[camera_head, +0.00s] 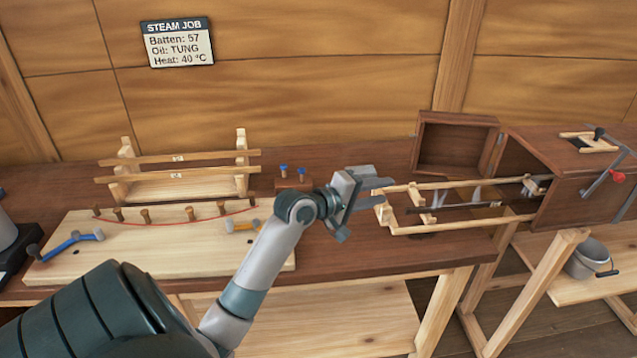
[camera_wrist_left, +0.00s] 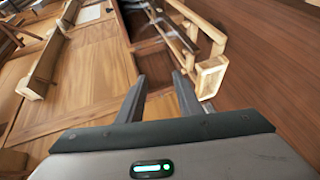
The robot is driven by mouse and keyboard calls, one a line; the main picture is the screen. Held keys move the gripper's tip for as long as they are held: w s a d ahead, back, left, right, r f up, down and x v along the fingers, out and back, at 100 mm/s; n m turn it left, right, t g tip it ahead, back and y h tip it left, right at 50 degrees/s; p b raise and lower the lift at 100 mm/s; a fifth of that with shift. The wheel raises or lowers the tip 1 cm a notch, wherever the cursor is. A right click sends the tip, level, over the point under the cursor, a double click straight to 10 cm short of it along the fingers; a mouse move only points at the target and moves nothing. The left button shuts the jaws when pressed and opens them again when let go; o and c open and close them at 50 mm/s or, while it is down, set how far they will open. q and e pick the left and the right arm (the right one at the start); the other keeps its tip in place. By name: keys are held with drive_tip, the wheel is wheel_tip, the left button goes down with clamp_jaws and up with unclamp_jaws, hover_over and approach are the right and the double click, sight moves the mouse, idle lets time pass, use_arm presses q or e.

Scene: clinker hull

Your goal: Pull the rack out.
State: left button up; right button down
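The pale wooden rack (camera_head: 460,224) sticks out to the left from the open steam box (camera_head: 580,165), its far end still inside. A dark batten (camera_head: 465,207) lies along it. The rack's front end (camera_head: 383,212) is beside my left gripper (camera_head: 384,187). The gripper's fingers are apart with nothing visible between them. In the left wrist view the gripper (camera_wrist_left: 160,85) points toward the rack, with the rack's end block (camera_wrist_left: 210,76) just right of the fingers. I cannot tell whether a finger touches it. My right gripper does not show.
The box's door (camera_head: 455,145) is swung open. A bending board (camera_head: 160,262) with pegs and clamps lies on the bench at left, with a batten stand (camera_head: 180,175) behind it. A pegged block (camera_head: 292,182) stands near my gripper. A metal pot (camera_head: 588,260) sits on the lower shelf.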

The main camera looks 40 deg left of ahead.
use_arm(q)
drive_tip(key=a+f+p+v, duration=0.1)
drive_tip(key=p+v, duration=0.1)
drive_tip(key=v, duration=0.6)
drive_tip(key=a+p+v, duration=0.1)
drive_tip(key=p+v, duration=0.2)
drive_tip(key=v, duration=0.5)
drive_tip(key=shift+s+a+f+p, duration=0.3)
drive_tip(key=shift+a+p, duration=0.05)
drive_tip(key=shift+a, duration=0.05)
idle(1.2)
drive_tip(key=shift+p, duration=0.45)
